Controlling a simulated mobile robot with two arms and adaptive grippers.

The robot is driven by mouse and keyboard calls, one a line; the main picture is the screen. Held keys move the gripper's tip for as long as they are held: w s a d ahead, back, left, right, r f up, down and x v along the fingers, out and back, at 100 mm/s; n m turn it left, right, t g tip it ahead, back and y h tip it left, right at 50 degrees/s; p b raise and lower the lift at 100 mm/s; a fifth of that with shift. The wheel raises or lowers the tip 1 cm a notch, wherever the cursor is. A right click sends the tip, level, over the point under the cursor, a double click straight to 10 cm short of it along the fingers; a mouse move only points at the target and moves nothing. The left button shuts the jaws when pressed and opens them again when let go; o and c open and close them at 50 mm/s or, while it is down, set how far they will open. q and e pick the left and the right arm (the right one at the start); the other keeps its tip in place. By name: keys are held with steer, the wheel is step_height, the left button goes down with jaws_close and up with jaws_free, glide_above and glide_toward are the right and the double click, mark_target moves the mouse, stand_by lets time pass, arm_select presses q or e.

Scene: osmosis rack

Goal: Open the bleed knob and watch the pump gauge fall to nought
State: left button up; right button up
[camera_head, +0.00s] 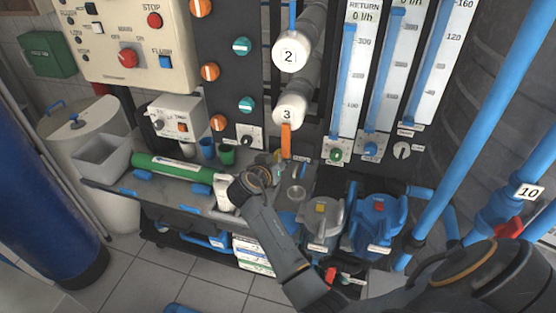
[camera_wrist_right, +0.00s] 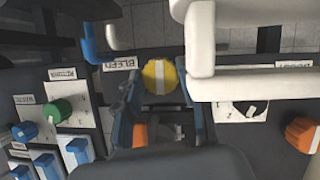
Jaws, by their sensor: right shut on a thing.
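The bleed knob (camera_wrist_right: 160,76) is yellow with a pale stripe across it. It shows in the right wrist view beside a white label reading BLEED (camera_wrist_right: 122,63). My right gripper (camera_wrist_right: 161,98) has its two fingers on either side of this knob and is shut on it. In the head view my right gripper (camera_head: 272,170) reaches the rack below the orange handle, and it hides the knob there. I cannot make out a pump gauge or its needle in either view. My left gripper is not in view.
White pipes (camera_wrist_right: 250,85) run close beside the knob in the wrist view. A green knob (camera_wrist_right: 57,111) and an orange knob (camera_wrist_right: 302,134) flank it. In the head view, a grey pump (camera_head: 322,222) and a blue pump (camera_head: 377,222) stand below right, and a green bottle (camera_head: 172,167) lies left.

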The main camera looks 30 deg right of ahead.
steer(key=o, duration=1.2)
